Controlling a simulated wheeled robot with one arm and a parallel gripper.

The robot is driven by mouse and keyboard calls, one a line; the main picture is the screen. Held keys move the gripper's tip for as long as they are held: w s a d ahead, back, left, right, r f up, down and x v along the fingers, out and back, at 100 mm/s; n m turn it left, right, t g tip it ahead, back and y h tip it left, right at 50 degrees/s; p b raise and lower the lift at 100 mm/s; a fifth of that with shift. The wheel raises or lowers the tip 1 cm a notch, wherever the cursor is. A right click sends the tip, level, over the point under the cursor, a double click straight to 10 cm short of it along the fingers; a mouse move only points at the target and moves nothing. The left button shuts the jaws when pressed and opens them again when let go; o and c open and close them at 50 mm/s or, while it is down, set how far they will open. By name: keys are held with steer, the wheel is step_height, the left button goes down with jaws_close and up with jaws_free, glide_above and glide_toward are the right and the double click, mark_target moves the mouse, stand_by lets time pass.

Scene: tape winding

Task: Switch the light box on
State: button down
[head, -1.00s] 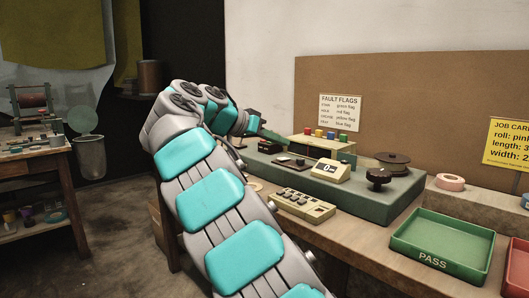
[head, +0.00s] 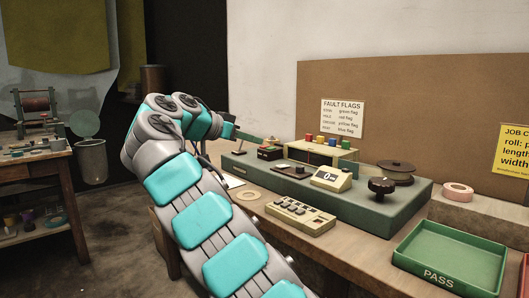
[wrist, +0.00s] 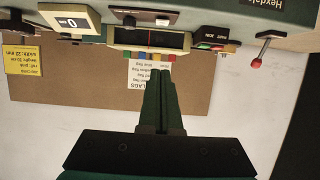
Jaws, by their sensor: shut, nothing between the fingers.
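My gripper (head: 284,141) is shut and empty, its green fingers pointing right, over the back left of the green machine bench. In the upside-down wrist view, the closed fingertips (wrist: 160,73) point toward a cream box (wrist: 150,40) with a dark window and a thin red line. This cream box (head: 322,151) carries several coloured flags in the head view; I cannot tell if it is the light box. A small dark box (head: 270,153) stands just left of it, below the fingers. In the wrist view it has green and red marks (wrist: 214,38). No lit panel is clear.
A cream counter (head: 331,178), a dark knob (head: 382,187) and a brown reel (head: 396,171) stand on the bench. A cream keypad (head: 301,214) lies in front. A green PASS tray (head: 451,257) is at right. A red-tipped lever (wrist: 262,52) shows in the wrist view.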

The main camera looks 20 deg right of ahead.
glide_above(275, 172)
steer(key=f, duration=0.3)
steer(key=shift+d+f, duration=0.25)
steer(key=shift+a+f+b, duration=0.25)
steer(key=shift+f+b, duration=0.2)
steer(key=shift+f, duration=0.4)
steer(key=shift+a+f, duration=0.1)
steer(key=shift+f, duration=1)
